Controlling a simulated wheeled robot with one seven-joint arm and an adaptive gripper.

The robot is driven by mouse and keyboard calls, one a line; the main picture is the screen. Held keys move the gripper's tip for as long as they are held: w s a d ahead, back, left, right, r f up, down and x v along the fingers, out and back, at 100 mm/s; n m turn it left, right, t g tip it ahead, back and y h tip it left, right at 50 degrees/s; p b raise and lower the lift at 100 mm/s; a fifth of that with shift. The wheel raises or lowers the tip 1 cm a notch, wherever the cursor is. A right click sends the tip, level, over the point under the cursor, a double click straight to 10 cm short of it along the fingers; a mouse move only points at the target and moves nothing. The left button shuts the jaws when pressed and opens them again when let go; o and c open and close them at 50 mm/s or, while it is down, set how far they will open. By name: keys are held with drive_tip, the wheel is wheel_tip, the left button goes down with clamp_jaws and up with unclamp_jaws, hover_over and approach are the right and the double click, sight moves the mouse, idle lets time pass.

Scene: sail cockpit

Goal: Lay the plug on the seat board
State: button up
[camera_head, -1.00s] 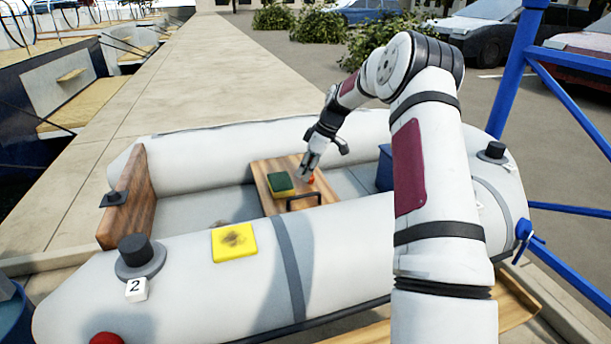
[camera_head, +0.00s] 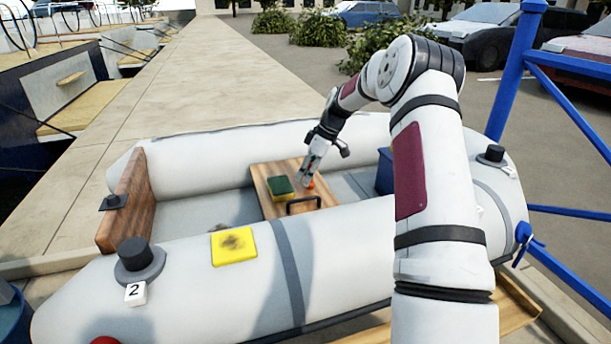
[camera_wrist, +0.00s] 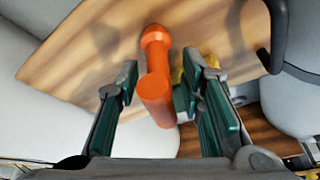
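The orange-red plug (camera_wrist: 155,85) shows between my fingers in the wrist view, with a rounded knob at its far end. In the head view the plug (camera_head: 310,184) is a small orange spot at the wooden seat board (camera_head: 263,188), under my gripper (camera_head: 307,176). The board (camera_wrist: 85,65) also fills the upper wrist view. My gripper (camera_wrist: 162,64) is open, its fingers on both sides of the plug with gaps visible. I cannot tell for certain whether the plug touches the board.
A green and yellow sponge (camera_head: 281,186) lies on the board left of my gripper. A black handle (camera_head: 303,204) stands at the board's near edge. A yellow patch (camera_head: 234,243) lies on the near tube. The blue bin (camera_head: 385,170) is to the right.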

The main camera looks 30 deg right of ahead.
drive_tip(key=p+v, duration=0.3)
drive_tip(key=v, duration=0.8)
drive_tip(key=shift+a+r, duration=0.1)
drive_tip(key=shift+a, duration=0.05)
drive_tip(key=s+a+r+m+g+h, duration=0.1)
drive_tip(key=s+a+r+m, duration=0.1)
drive_tip(key=s+a+r, duration=0.65)
drive_tip(key=s+a+r+m+g+h, duration=0.1)
drive_tip(key=s+a+r+h, duration=0.1)
drive_tip(key=s+a+r, duration=0.65)
drive_tip(key=s+a+f+m, duration=0.1)
drive_tip(key=s+a, duration=0.3)
drive_tip(key=s, duration=0.6)
drive_tip(key=s+a+f+m, duration=0.2)
drive_tip(key=s+a+f, duration=0.2)
drive_tip(key=s, duration=0.6)
drive_tip(key=s+a+f+m, duration=0.2)
drive_tip(key=s+a, duration=0.2)
drive_tip(key=s, duration=0.5)
drive_tip(key=shift+s+a+f+g+h, duration=0.25)
drive_tip(key=shift+s+f+g+h, duration=0.05)
drive_tip(key=shift+s+f, duration=0.1)
